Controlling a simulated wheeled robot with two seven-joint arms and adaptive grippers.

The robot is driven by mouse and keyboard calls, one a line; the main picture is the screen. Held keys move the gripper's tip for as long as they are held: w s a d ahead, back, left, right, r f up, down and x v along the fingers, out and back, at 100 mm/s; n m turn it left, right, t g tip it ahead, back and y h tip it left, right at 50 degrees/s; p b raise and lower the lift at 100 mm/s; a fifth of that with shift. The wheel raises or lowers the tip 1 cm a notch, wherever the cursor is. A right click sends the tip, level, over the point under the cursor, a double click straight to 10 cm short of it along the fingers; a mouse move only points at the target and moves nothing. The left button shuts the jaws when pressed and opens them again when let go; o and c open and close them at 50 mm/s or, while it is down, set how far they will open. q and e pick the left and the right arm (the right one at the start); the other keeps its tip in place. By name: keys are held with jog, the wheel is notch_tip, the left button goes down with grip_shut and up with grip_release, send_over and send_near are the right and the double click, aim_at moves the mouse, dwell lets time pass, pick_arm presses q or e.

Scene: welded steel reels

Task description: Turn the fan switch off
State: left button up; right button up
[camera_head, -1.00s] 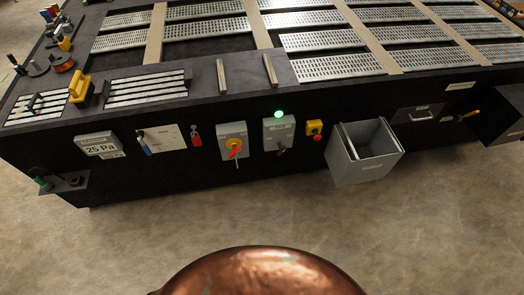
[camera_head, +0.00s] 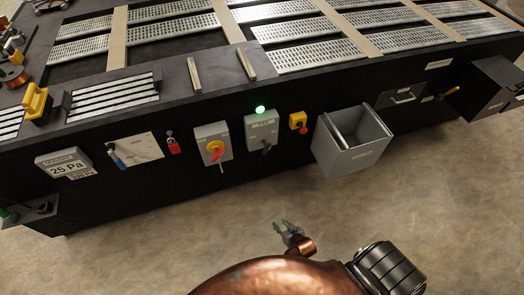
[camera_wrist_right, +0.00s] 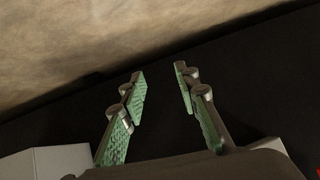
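A grey switch box (camera_head: 261,132) with a black rotary knob (camera_head: 266,146) is on the black front panel in the head view. A green lamp (camera_head: 260,110) glows at its top. Its label is too small to read surely; it looks like the fan switch. The knob looks tilted. My right gripper (camera_head: 282,226) is below the box, over the floor and apart from the panel. In the right wrist view its two green-padded fingers (camera_wrist_right: 160,72) are spread with nothing between them. The switch cannot be made out there. My left gripper is not in view.
A grey box with a red-and-yellow rotary handle (camera_head: 213,148) sits left of the switch. A yellow box with a red button (camera_head: 298,122) is to its right, then a protruding open grey bin (camera_head: 350,150). Floor (camera_head: 180,240) before the panel is clear.

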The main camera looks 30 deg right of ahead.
jog(key=w+d+r+m+t+h+b, duration=0.1)
jog(key=w+d+r+t+b, duration=0.1)
jog(key=w+r, duration=0.4)
jog(key=w+d+r+m+t+b, duration=0.1)
jog(key=w+d+r+t+b, duration=0.1)
jog(key=w+r, duration=0.45)
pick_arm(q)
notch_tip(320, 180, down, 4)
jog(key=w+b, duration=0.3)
pick_arm(e)
jog(key=m+t+h, duration=0.3)
jog(key=t, duration=0.1)
send_near(268, 148)
jog(key=w+d+f, duration=0.1)
jog(key=w+f, duration=0.1)
jog(key=w, duration=0.1)
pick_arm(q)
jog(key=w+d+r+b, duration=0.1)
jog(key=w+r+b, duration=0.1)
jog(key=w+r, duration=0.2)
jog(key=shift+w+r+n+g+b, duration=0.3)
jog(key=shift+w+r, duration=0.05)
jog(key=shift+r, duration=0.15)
pick_arm(e)
jog(key=shift+r+x, duration=0.2)
jog(key=shift+x, duration=1.75)
jog(key=shift+r+x, duration=0.2)
jog(key=shift+x, duration=1.75)
